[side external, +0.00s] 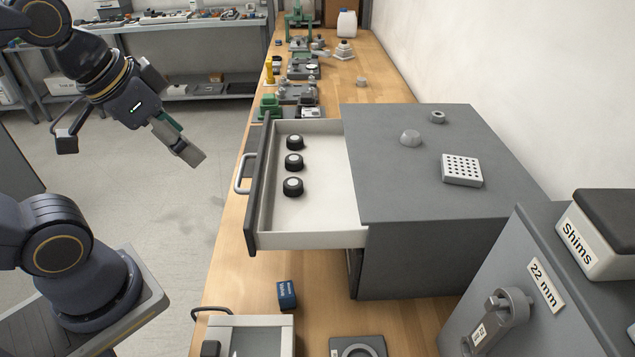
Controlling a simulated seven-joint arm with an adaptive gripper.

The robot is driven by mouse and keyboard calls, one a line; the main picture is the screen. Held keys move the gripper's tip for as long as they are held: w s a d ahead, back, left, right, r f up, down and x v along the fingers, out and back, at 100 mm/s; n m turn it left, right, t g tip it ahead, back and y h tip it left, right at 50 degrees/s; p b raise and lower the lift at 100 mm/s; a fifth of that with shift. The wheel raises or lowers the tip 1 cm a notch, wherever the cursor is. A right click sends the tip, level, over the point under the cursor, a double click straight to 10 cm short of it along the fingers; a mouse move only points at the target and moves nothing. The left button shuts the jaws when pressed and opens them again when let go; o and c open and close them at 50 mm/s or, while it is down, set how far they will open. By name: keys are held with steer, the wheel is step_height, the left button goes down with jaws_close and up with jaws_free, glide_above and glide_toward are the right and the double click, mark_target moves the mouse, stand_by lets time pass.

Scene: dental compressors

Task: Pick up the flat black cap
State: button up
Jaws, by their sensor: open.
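An open drawer (310,228) holds three small round black pieces with pale tops, in a row along its left side: a far one (295,142), a middle one (294,162) and a near one (293,187). They look alike at this size, and I cannot tell which, if any, is the flat black cap. My gripper (194,157) is open, in the air to the left of the drawer, over the floor side of the bench. It is apart from all the pieces and seems to hold nothing.
The drawer's front with its handle (241,173) sticks out towards my arm. A blue box (287,294) stands in front. The drawer's right part is bare.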

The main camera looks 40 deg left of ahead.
steer(key=w+a+r+m, duration=0.2)
steer(key=w+r+m, duration=0.3)
steer(key=w+r, duration=0.4)
steer(key=w+a+f+m+g, duration=0.25)
steer(key=w+a, duration=0.45)
steer(key=w, duration=0.5)
steer(key=w+a+f+g, duration=0.1)
steer(key=w+a+f, duration=0.4)
steer(key=w+f, duration=0.15)
steer(key=a+f, duration=0.2)
steer(key=f, duration=0.5)
steer(key=a+f+n+g, duration=0.1)
steer(key=a+f, duration=0.1)
steer(key=f, duration=0.5)
steer(key=a+f+g, duration=0.1)
steer(key=f, duration=0.7)
steer(key=shift+a+f+n, duration=0.1)
steer(key=shift+a+n, duration=0.15)
steer(key=shift+a, duration=0.15)
steer(key=f, duration=0.5)
steer(key=shift+w+d+f, duration=0.1)
steer(key=shift+w+f, duration=0.1)
steer(key=shift+f, duration=0.2)
